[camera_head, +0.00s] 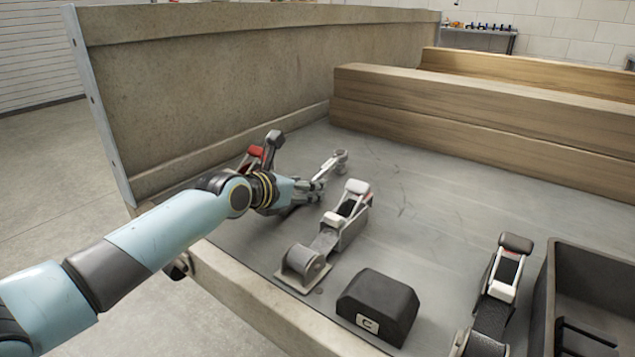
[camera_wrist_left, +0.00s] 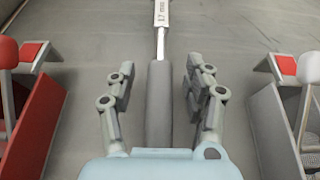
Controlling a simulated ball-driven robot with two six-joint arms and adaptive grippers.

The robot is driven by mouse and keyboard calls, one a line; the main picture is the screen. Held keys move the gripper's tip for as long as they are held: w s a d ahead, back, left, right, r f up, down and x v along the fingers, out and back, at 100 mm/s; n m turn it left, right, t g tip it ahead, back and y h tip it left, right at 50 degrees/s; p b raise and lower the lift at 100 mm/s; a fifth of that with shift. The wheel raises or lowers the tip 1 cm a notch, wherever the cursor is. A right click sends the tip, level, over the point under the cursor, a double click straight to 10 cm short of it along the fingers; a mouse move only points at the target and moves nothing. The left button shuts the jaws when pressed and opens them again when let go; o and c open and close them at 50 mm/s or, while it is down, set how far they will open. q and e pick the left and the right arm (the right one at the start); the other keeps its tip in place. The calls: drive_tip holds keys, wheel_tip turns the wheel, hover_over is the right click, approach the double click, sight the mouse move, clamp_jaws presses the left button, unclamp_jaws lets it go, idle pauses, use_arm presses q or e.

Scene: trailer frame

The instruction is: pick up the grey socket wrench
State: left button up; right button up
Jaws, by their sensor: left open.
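The grey socket wrench (camera_head: 336,160) lies on the trailer floor beyond my left gripper in the head view; its handle end is hidden by the gripper. In the left wrist view its dark grey handle (camera_wrist_left: 159,105) runs lengthwise between the fingers, with a thin bright shaft and a pale head marked 17 mm at the top edge. My left gripper (camera_head: 318,186) is open, low over the floor. In the wrist view the left gripper (camera_wrist_left: 160,75) has one finger on each side of the handle, with gaps visible. My right gripper is not in view.
A red ratchet strap (camera_head: 253,152) lies left of my gripper, and a grey one (camera_head: 345,225) lies right. Another ratchet (camera_head: 503,275) lies near a black crate (camera_head: 545,300). A black block marked C (camera_head: 378,297) sits in front. Wooden beams (camera_head: 460,120) and the trailer wall (camera_head: 230,80) bound the floor.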

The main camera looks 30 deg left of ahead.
use_arm(q)
clamp_jaws()
drive_tip(key=shift+r, duration=0.1)
drive_tip(key=shift+r+p, duration=0.35)
drive_tip(key=shift+r, duration=0.15)
drive_tip(key=r+p, duration=0.2)
drive_tip(key=r, duration=0.1)
drive_tip(key=r+p, duration=0.1)
drive_tip(key=shift+d+r, duration=0.15)
drive_tip(key=shift+d, duration=0.25)
drive_tip(key=d+r+p, duration=0.1)
drive_tip(key=d+p, duration=0.1)
drive_tip(key=d, duration=0.1)
drive_tip(key=d+r+p, duration=0.2)
drive_tip(key=d, duration=0.1)
drive_tip(key=s+d+r+p, duration=0.1)
drive_tip(key=d+r+p, duration=0.1)
drive_tip(key=d+p, duration=0.1)
drive_tip(key=shift+d+r, duration=0.2)
drive_tip(key=shift+d, duration=0.35)
drive_tip(key=shift+d+r, duration=0.15)
drive_tip(key=shift+d, duration=0.25)
